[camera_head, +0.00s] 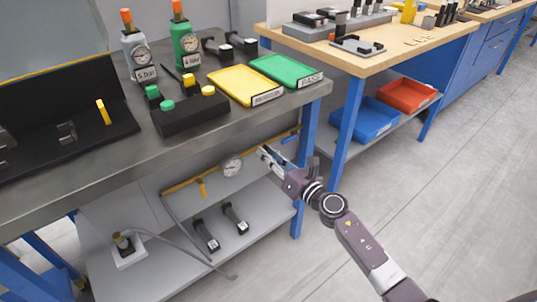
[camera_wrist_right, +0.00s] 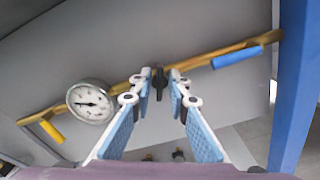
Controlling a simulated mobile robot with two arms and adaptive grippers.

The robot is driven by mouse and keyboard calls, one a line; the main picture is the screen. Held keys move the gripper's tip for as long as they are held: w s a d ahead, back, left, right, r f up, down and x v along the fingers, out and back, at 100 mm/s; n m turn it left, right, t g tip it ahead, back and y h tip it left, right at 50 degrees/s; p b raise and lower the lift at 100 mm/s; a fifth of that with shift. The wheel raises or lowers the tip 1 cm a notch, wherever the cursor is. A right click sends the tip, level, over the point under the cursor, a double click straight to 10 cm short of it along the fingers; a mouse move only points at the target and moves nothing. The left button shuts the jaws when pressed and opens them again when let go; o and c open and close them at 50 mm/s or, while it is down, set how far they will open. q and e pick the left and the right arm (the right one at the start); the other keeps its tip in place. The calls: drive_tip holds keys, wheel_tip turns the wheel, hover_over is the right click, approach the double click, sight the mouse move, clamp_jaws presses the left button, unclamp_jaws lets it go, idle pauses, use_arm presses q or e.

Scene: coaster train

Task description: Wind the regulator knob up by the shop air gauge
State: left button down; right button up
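The shop air gauge (camera_head: 232,166) is a round white dial on a brass pipe (camera_head: 183,186) under the bench top. It also shows left of the fingers in the right wrist view (camera_wrist_right: 91,101). A small black knob (camera_wrist_right: 160,83) sits on the pipe to the right of the gauge; I take it for the regulator knob. In the head view my gripper hides it. My right gripper (camera_head: 267,154) is open, its two blue-padded fingers on either side of the knob in the wrist view. I cannot tell whether they touch it. My left gripper is out of view.
A yellow handle (camera_wrist_right: 52,130) hangs left of the gauge and a blue handle (camera_wrist_right: 237,57) sits at the right. A blue bench leg (camera_wrist_right: 297,90) stands close on the right. The lower shelf (camera_head: 160,262) holds dark parts and a hose. The bench top overhangs the pipe.

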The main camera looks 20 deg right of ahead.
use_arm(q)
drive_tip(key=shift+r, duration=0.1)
use_arm(e)
clamp_jaws()
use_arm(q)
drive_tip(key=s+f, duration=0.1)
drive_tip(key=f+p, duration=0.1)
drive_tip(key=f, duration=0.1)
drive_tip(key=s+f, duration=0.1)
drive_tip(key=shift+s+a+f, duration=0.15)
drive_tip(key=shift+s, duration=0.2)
use_arm(e)
drive_tip(key=m, duration=0.4)
drive_tip(key=shift+f+m, duration=0.1)
drive_tip(key=shift+m, duration=0.2)
drive_tip(key=o, duration=0.7)
unclamp_jaws()
drive_tip(key=shift+d, duration=0.1)
drive_tip(key=shift+c, duration=0.2)
drive_tip(key=shift+s, duration=0.1)
drive_tip(key=v, duration=1.1)
drive_tip(key=shift+s+d, duration=0.15)
drive_tip(key=shift+s, duration=0.25)
